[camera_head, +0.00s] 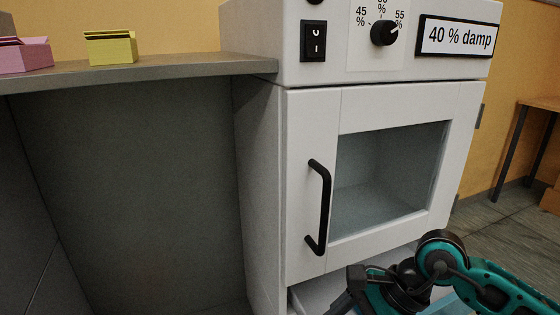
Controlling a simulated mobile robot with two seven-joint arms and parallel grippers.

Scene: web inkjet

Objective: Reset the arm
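My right arm (480,283), teal and black, comes in from the lower right, in front of the lower part of a white cabinet. A dark end part, which looks like my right gripper (345,303), is at the bottom edge and partly cut off. I cannot tell whether it is open or shut, and I see nothing held in it. My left arm and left gripper are not in view.
The white cabinet door (312,125) is shut, with a black handle (320,207) and a window (385,175). Above are a black switch (313,41), a dial (384,32) and a "40 % damp" sign (458,37). A grey shelf (180,69) holds pink (27,55) and yellow (110,48) boxes.

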